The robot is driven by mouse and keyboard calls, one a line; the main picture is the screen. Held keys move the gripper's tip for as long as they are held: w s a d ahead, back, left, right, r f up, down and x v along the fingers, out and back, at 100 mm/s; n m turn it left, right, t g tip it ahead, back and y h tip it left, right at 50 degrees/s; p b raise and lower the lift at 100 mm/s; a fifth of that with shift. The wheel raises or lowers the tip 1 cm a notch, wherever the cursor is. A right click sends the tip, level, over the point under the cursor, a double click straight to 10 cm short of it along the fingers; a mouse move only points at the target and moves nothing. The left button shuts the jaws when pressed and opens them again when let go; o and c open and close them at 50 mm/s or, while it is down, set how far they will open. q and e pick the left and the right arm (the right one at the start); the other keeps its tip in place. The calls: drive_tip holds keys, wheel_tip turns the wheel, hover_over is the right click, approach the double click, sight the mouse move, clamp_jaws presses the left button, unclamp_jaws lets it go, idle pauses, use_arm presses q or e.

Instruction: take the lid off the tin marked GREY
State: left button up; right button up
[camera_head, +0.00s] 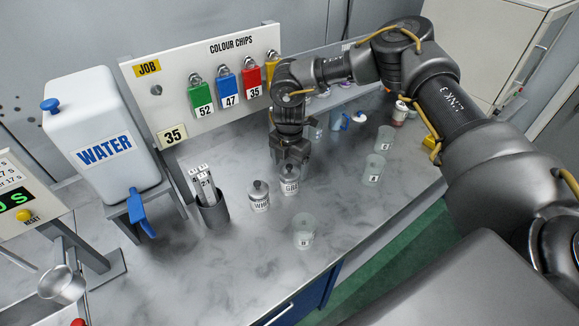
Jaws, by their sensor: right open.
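The tin marked GREY (289,187) stands upright on the grey bench, its label partly readable. My right gripper (290,160) points down directly over it, with its jaws open and the fingertips close to the tin's top. The gripper partly hides the lid, so I cannot tell whether the fingers touch it. A similar tin marked WHITE (259,203) stands just left of it, with a knobbed lid on. My left gripper is not in view.
A dark holder (213,213) with numbered strips stands left of the tins. A clear cup (303,236) is in front, and more cups (373,170) stand to the right. A water tank (100,135) and the colour-chip board (190,95) are behind.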

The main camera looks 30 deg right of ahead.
drive_tip(key=shift+f, duration=0.2)
drive_tip(key=c, duration=1)
drive_tip(key=shift+c, duration=0.3)
drive_tip(key=shift+r+b, duration=0.2)
drive_tip(key=shift+b, duration=0.2)
wheel_tip(320, 180, up, 2)
drive_tip(key=shift+w+r+b, duration=0.1)
drive_tip(key=shift+b, duration=0.95)
drive_tip(key=s+r+b, duration=0.4)
drive_tip(key=s+r, duration=0.6)
drive_tip(key=s, duration=0.4)
drive_tip(key=shift+d+r, duration=0.25)
drive_tip(key=shift+d, duration=0.1)
